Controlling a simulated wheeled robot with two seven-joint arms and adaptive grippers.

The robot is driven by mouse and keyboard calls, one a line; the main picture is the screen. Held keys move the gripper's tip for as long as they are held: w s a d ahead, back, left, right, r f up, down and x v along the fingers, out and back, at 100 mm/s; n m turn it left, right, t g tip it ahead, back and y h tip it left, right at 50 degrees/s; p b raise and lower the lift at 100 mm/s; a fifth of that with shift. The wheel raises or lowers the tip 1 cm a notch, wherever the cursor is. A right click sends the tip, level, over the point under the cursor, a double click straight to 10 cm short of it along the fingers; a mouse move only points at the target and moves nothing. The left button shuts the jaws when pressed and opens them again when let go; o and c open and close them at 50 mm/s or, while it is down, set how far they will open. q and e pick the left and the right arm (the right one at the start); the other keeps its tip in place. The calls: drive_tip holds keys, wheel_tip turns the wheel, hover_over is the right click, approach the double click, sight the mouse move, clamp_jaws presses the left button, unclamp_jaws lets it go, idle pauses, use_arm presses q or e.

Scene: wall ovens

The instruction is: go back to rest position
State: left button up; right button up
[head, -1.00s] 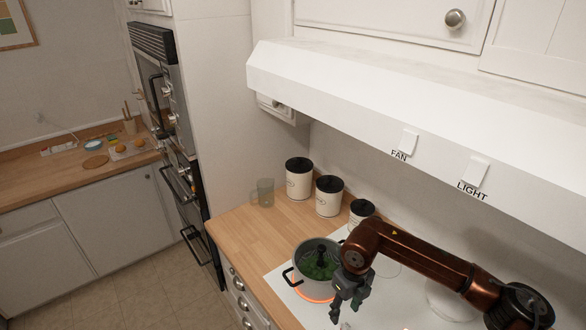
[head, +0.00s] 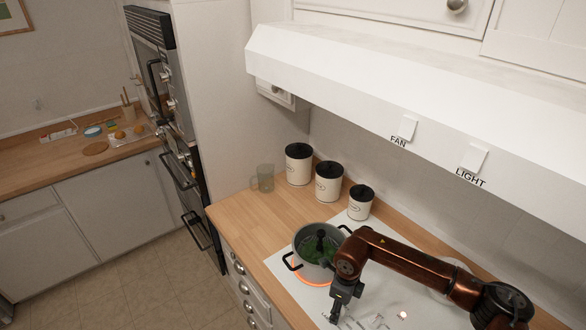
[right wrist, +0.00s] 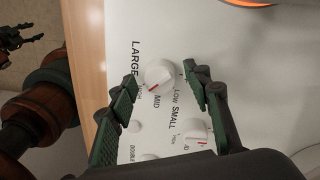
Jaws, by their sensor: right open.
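My right arm comes in from the right in the head view. My right gripper (head: 338,312) hangs low over the white cooktop (head: 285,265), in front of the pot. In the right wrist view its two green-padded fingers (right wrist: 163,74) are apart and empty. A white knob (right wrist: 160,77) with a red mark shows between the fingertips; I cannot tell whether they touch it. A black claw-like part (right wrist: 20,38), probably my left gripper, shows at the upper left of the right wrist view; its opening is unclear. No left arm shows in the head view.
A grey pot (head: 318,268) with green contents stands on a glowing orange burner. Lidded canisters (head: 328,187) and a glass mug (head: 264,178) stand behind. The range hood (head: 400,105) overhangs the cooktop. The wooden counter (head: 250,220) left of the pot is clear.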

drive_tip(key=n+p, duration=0.1)
drive_tip(key=n, duration=0.3)
drive_tip(key=shift+r+n, duration=0.1)
drive_tip(key=shift+n, duration=0.3)
drive_tip(key=n+p, duration=0.2)
drive_tip(key=n, duration=0.1)
drive_tip(key=shift+s+a+n, duration=0.1)
drive_tip(key=shift+n, duration=0.3)
drive_tip(key=n+p, duration=0.2)
drive_tip(key=n, duration=0.2)
drive_tip(key=shift+r+p, duration=0.1)
drive_tip(key=shift+p, duration=0.25)
drive_tip(key=n+p, duration=0.2)
drive_tip(key=n, duration=0.1)
drive_tip(key=shift+n+h, duration=0.3)
drive_tip(key=shift+f, duration=0.2)
drive_tip(key=shift+r, duration=0.1)
